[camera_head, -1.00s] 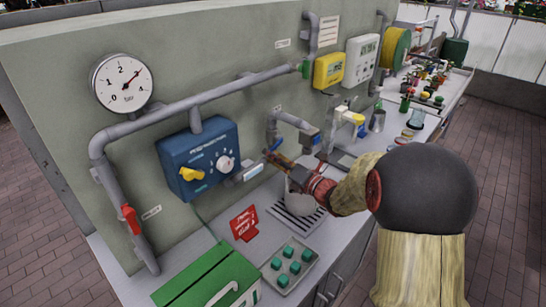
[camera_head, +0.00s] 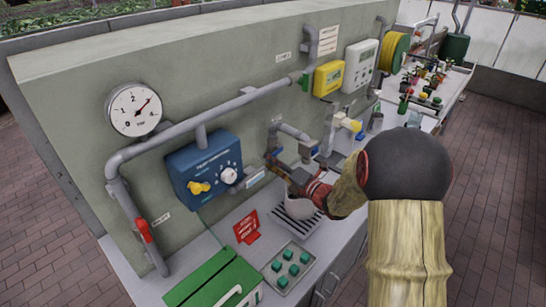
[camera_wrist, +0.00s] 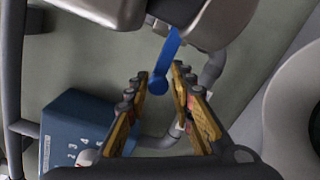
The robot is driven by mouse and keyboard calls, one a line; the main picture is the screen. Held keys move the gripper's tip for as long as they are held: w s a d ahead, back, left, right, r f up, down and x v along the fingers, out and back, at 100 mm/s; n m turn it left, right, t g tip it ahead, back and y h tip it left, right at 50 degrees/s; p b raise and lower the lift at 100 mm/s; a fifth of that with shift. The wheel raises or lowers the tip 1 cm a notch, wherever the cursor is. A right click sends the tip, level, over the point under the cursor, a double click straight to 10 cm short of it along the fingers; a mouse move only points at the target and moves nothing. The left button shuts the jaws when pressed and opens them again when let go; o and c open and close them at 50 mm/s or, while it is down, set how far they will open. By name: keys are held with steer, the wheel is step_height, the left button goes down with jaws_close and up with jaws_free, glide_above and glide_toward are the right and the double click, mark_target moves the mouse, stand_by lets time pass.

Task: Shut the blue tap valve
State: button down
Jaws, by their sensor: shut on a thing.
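The blue tap valve (camera_wrist: 170,50) shows in the wrist view as a flat blue lever with a rounded end, joined to a grey tap body (camera_wrist: 225,20). Its rounded end lies between the fingertips of my gripper (camera_wrist: 160,82), which is closed on it. In the head view, my gripper (camera_head: 273,160) is at the wall beside the grey tap pipe (camera_head: 294,131). The fingers and my wrist hide part of the tap there.
A blue control box (camera_head: 205,170) with a yellow knob is on the wall left of my gripper. A white bowl-like thing (camera_head: 298,205) stands on the drain grate below. A green box (camera_head: 215,280) and a tray of green blocks (camera_head: 287,268) are on the counter.

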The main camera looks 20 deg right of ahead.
steer(key=shift+w+d+r, duration=0.15)
steer(key=shift+w+r, duration=0.05)
steer(key=shift+r, duration=0.6)
steer(key=c, duration=1.8)
jaws_free()
steer(key=shift+o, duration=0.6)
steer(key=shift+f, duration=0.1)
steer(key=shift+s+f, duration=0.2)
steer(key=shift+f, duration=0.2)
steer(key=v, duration=1.2)
